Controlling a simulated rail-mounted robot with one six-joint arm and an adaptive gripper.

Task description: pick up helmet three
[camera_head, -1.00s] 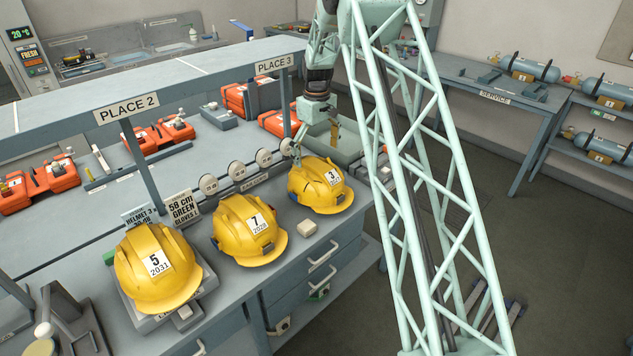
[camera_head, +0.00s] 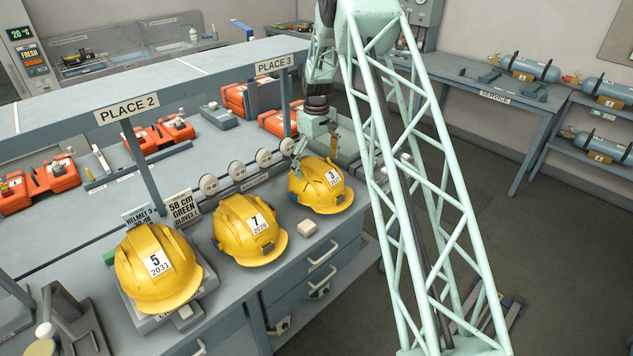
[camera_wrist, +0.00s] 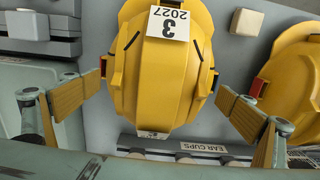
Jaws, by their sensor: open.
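Helmet three (camera_head: 321,187) is a yellow hard hat with a white label reading 3 and 2027. It sits on the grey bench at the right end of a row of helmets. In the wrist view helmet three (camera_wrist: 165,75) fills the middle, between my two open fingers. My gripper (camera_head: 318,150) is just above and behind the helmet in the head view. In the wrist view my gripper (camera_wrist: 162,88) has one tan-padded finger on each side, with a gap to the shell on both sides. Nothing is held.
Helmet seven (camera_head: 243,232) stands left of helmet three, and helmet five (camera_head: 150,275) further left. A small pale block (camera_head: 307,228) lies in front. Round ear cups (camera_head: 264,158) stand behind, beside the PLACE 3 post (camera_head: 287,100).

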